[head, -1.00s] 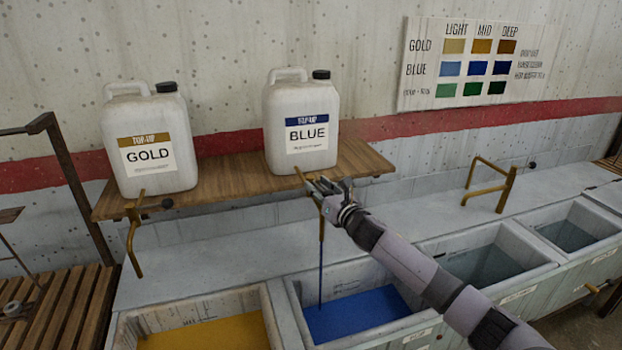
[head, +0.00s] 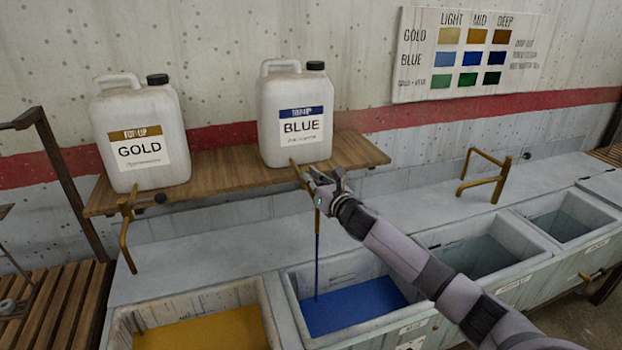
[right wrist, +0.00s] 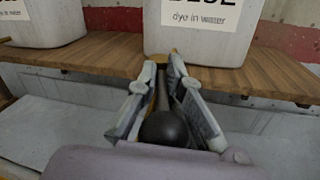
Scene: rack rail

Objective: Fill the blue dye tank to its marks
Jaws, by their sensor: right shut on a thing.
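The white jug labelled BLUE (head: 294,118) stands on the wooden shelf, with a brass tap at its lower front. My right gripper (head: 318,182) is shut on the dark knob of the tap lever (right wrist: 166,128), which shows between the fingers in the right wrist view. A thin stream of blue dye (head: 316,260) falls from the tap spout into the blue dye tank (head: 286,290). Blue liquid (head: 355,305) covers the tank's floor area, with bare wall above it. Any level marks on the tank are too small to read. My left gripper is not in view.
The GOLD jug (head: 142,135) with its own tap stands left on the shelf (head: 215,172). A tank of gold liquid (head: 205,330) is left of the blue tank. Tanks of greyish liquid (head: 480,256) lie to the right. A brass bent pipe (head: 483,180) rises behind them. A colour chart (head: 470,55) hangs above.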

